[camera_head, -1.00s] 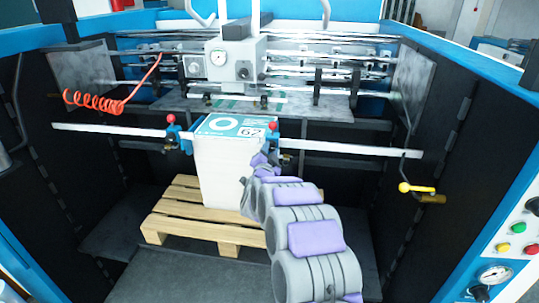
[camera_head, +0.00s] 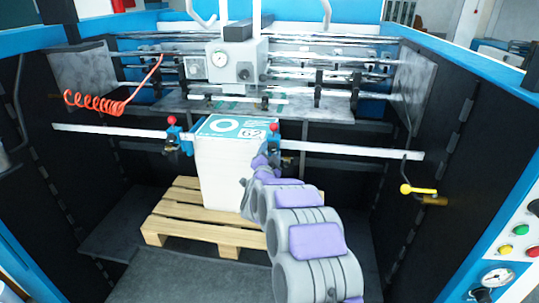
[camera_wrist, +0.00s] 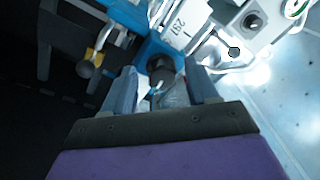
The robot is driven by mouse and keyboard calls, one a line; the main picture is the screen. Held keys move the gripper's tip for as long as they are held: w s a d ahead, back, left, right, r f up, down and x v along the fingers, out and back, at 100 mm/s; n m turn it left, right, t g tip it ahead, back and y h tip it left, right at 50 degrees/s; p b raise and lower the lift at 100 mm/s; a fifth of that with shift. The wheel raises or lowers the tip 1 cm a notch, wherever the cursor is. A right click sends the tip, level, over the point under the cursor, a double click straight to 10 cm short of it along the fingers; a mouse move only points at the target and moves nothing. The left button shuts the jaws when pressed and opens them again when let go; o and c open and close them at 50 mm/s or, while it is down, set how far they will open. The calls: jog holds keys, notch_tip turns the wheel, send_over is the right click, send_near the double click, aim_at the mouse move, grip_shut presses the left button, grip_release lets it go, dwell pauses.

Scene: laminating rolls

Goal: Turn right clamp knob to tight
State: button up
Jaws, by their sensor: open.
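The right clamp (camera_head: 272,141) is a blue block with a red ball on top. It sits on the metal bar at the right edge of the paper stack (camera_head: 222,175). In the wrist view its blue body (camera_wrist: 153,47) shows with a dark round knob (camera_wrist: 163,66) on it. My gripper (camera_wrist: 161,78) is open, with one grey finger on each side of the knob. I cannot tell whether the fingers touch it. In the head view my gripper (camera_head: 273,158) is at the clamp, and my arm hides most of the knob.
The left clamp (camera_head: 173,138) is on the same bar (camera_head: 345,149). A wooden pallet (camera_head: 190,232) carries the stack. A yellow-handled crank (camera_head: 418,189) is at the right.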

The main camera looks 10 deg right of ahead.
jog(key=shift+s, duration=0.1)
jog(key=p+v, duration=0.2)
jog(key=v, duration=1.5)
jog(key=shift+a+p, duration=0.15)
jog(key=shift+p, duration=0.15)
